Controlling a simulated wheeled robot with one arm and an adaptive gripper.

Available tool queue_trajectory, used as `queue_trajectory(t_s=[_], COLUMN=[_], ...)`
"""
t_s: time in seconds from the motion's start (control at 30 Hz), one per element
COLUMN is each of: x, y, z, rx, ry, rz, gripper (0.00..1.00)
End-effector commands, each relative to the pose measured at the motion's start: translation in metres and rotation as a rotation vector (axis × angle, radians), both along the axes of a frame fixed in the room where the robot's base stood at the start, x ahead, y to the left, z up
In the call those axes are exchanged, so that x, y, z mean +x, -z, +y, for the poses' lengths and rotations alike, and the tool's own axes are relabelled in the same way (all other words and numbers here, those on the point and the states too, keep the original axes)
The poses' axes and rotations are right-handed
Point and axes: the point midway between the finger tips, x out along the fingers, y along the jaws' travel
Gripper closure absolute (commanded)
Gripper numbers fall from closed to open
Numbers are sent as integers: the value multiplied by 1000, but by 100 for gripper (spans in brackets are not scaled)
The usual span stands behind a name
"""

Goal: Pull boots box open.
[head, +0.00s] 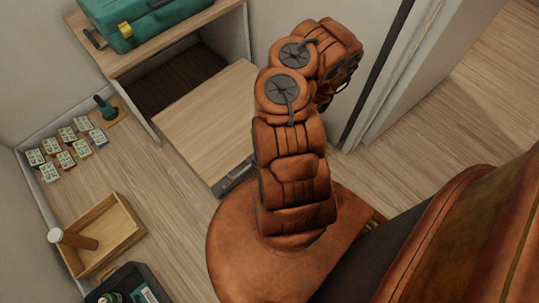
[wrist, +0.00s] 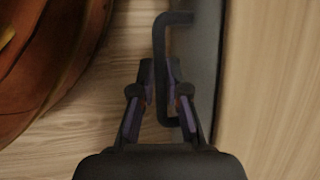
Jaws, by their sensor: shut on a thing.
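The boots box (head: 205,113) appears to be the low box with a pale wood top, standing out from under the wooden unit (head: 159,47), with a dark recess (head: 165,82) behind it. Its dark front edge (head: 236,178) is partly hidden by my arm in the head view. In the wrist view, a dark bar handle (wrist: 160,48) stands off the grey front (wrist: 205,55), with pale wood beyond. My gripper (wrist: 163,88) is shut on the handle, one finger on each side of the bar. In the head view my gripper is hidden by my arm.
A teal case (head: 145,20) lies on top of the unit. At left on the floor are several small patterned blocks (head: 67,148), a wooden tray (head: 122,232) with a brown cylinder (head: 73,240), and a black bin (head: 130,285). A white door frame (head: 400,75) stands at right.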

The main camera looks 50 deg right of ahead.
Motion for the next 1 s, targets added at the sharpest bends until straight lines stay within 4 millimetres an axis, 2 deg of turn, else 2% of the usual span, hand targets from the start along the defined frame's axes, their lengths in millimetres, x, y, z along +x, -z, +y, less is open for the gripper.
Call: queue_trajectory(t_s=[0.03, 0.23, 0.27, 0.5, 1.0], x=[0, 0, 0, 0, 0], y=[0, 0, 0, 0, -7], z=[-7, -7, -7, -4, -4], rx=[-16, -16, -16, -9, -2], ry=[3, 3, 3, 2, 1], rz=[1, 0, 1, 1, -3], gripper=[100, 100, 85, 61, 61])
